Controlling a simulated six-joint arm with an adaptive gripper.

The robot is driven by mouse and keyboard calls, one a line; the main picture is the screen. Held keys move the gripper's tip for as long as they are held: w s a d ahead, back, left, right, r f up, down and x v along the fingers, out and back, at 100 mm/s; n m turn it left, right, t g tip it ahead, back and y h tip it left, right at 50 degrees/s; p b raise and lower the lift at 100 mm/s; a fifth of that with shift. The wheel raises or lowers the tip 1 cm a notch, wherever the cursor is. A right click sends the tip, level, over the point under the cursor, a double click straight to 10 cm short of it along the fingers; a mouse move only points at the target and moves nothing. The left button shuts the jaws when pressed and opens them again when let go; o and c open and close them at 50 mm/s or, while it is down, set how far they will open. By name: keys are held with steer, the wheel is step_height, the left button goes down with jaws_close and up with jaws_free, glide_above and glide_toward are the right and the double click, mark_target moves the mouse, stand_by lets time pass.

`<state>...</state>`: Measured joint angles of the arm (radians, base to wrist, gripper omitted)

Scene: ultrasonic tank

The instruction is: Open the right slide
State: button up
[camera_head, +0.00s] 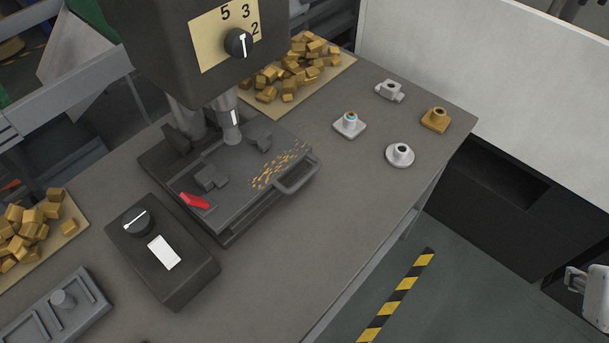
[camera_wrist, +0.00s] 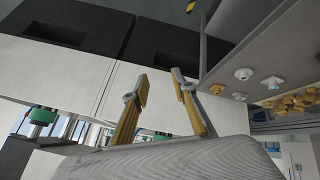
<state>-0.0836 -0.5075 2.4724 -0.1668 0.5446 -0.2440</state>
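A dark machine base (camera_head: 185,215) stands on the grey table under a machine head. A bar handle (camera_head: 297,178) sticks out from its right-hand end, and brass chips lie beside it. This is the only slide-like part with a handle that I see; I cannot tell whether it is the right slide. My gripper (camera_wrist: 160,78) shows in the wrist view with its two yellow-padded fingers apart and nothing between them. It is well away from the handle. In the head view only a pale piece, apparently of my arm, shows at the right edge.
Several small fittings, such as a brass one (camera_head: 436,119), stand on the right of the table (camera_head: 350,200). Brass blocks lie on a tray (camera_head: 340,72) behind. A control box (camera_head: 160,250) stands in front. A white panel (camera_head: 480,60) and dark cabinet (camera_head: 500,190) are at right.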

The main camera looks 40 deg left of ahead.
steer(key=w+a+f+n+t+y, duration=0.1)
steer(key=w+a+f+n+y, duration=0.25)
steer(key=w+a+n, duration=0.6)
steer(key=w+a+f+n+t+y, duration=0.1)
steer(key=w+a+f+n+y, duration=0.35)
steer(key=a, duration=0.75)
steer(key=n+g+y, duration=0.8)
steer(key=n+g, duration=0.1)
steer(key=n, duration=0.8)
glide_toward(308, 178)
steer(key=x, duration=0.3)
steer(key=shift+a+f, duration=0.1)
steer(key=shift+x, duration=3.8)
